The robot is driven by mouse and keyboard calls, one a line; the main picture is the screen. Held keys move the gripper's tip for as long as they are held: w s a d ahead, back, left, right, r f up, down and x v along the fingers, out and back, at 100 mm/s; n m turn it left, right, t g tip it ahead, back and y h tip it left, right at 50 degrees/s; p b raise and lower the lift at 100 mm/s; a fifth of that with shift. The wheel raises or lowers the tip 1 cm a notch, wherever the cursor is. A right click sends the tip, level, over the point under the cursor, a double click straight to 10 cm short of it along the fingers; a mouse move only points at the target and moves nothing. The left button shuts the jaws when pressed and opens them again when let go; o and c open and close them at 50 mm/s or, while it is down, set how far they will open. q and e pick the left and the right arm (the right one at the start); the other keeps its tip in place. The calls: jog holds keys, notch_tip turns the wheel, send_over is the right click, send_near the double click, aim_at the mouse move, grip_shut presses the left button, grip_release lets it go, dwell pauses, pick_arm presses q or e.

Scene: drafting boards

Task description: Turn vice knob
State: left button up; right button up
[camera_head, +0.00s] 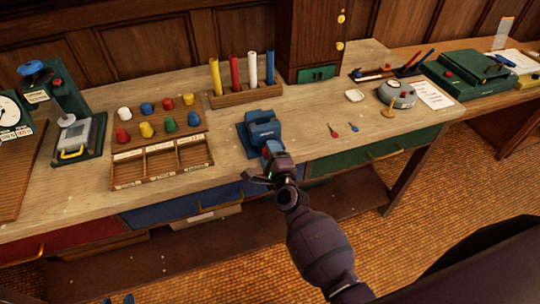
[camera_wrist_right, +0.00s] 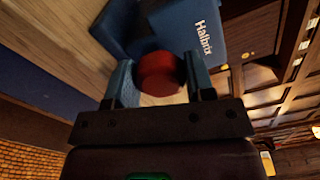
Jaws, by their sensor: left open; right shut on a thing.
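The blue vice (camera_head: 262,132) stands on the wooden bench near its front edge, and its body marked "Halbrix" fills the top of the right wrist view (camera_wrist_right: 190,28). Its red knob (camera_wrist_right: 161,73) faces my right gripper (camera_wrist_right: 160,82). The right gripper's two blue fingers are shut on the knob, one on each side. In the head view my right gripper (camera_head: 272,152) reaches the front of the vice and mostly hides the knob. My left gripper (camera_head: 119,299) shows only its blue fingertips at the bottom edge, open, apart and away from the vice.
A compartment tray (camera_head: 160,164) with several coloured knobs behind it stands left of the vice. A rack of coloured tubes (camera_head: 245,94) is behind it. Small red and blue tools (camera_head: 340,131) and a round grey device (camera_head: 397,95) lie to the right.

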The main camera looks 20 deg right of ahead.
jog(key=m+b, duration=0.1)
jog(key=m, duration=0.4)
jog(key=shift+m, duration=0.3)
jog(key=shift+d+m, duration=0.1)
jog(key=shift+m, duration=0.4)
jog(key=o, duration=0.9)
jog(key=shift+r, duration=0.1)
jog(key=shift+s, duration=0.1)
jog(key=shift+s+d+b, duration=0.15)
jog(key=shift+s+b, duration=0.45)
jog(key=shift+s, duration=4.75)
